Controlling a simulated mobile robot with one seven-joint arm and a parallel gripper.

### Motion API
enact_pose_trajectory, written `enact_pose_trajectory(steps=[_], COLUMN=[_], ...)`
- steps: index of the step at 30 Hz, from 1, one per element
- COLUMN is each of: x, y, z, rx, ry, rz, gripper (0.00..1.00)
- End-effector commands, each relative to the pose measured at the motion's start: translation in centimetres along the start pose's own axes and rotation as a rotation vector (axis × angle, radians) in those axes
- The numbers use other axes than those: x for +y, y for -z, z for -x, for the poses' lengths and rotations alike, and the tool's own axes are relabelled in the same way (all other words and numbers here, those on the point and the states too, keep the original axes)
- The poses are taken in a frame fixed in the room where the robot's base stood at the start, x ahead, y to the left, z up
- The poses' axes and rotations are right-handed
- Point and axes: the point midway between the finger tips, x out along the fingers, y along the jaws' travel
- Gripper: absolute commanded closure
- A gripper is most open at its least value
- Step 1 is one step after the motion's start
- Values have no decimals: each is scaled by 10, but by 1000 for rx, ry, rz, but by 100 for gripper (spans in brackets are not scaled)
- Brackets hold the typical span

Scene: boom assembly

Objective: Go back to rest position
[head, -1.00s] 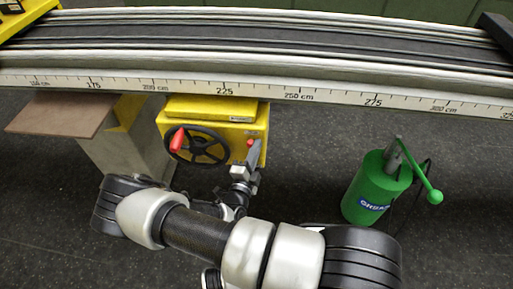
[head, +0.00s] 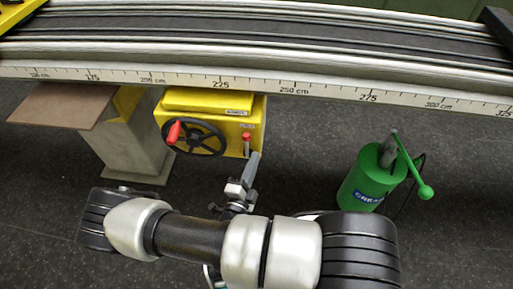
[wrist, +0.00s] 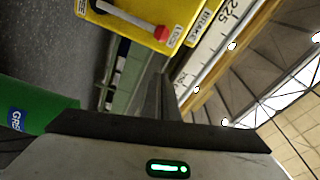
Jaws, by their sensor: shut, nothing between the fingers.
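My gripper (head: 249,174) is shut and empty in the head view. It is in front of the yellow brake box (head: 240,126), apart from it and below the red-knobbed lever (head: 246,144) on its right side. The box carries a black handwheel (head: 197,140) with a red handle (head: 174,132). In the wrist view the shut fingers (wrist: 160,90) point up the middle, and the yellow box (wrist: 180,15) with its red knob (wrist: 163,33) lies beyond them at the top.
A long rail with a centimetre scale (head: 294,90) crosses above the box. A green grease canister (head: 368,182) with a lever stands on the floor at right. A brown board (head: 62,105) and a grey pedestal (head: 132,145) are at left. The dark floor between box and canister is clear.

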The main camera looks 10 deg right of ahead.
Motion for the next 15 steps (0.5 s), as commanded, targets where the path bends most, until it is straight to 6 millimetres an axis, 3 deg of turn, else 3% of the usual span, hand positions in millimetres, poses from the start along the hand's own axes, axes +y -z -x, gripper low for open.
enact_pose_trajectory(steps=[10, 15], x=[-2, -27], y=[1, 17], z=[4, -2], rx=[9, 164], ry=[-3, -57], rz=[-12, -207], gripper=[100, 100])
